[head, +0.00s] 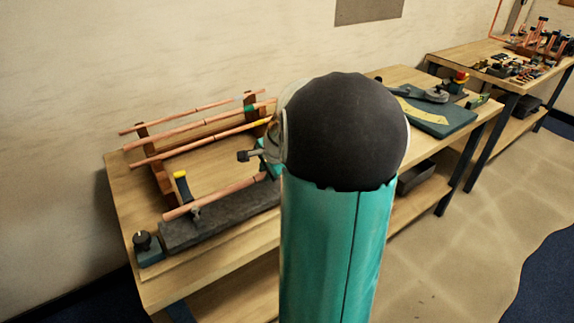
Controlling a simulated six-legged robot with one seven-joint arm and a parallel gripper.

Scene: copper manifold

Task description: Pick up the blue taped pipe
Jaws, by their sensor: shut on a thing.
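Copper pipes lie across a wooden rack (162,186) on the near bench. One pipe (190,126) has a blue-green band near its right part. Another pipe (190,150) in front of it has a yellow band. A thinner pipe (175,115) at the back shows no clear band. A further bare pipe (215,196) lies in front, along a dark grey fixture (205,228), and its right end is hidden by my arm. I see no plainly blue tape.
The bench (150,285) has a black-knobbed device (148,246) at its left corner. A yellow-topped lever (181,184) stands by the fixture. A second bench (508,85) stands farther right. The wall is close behind.

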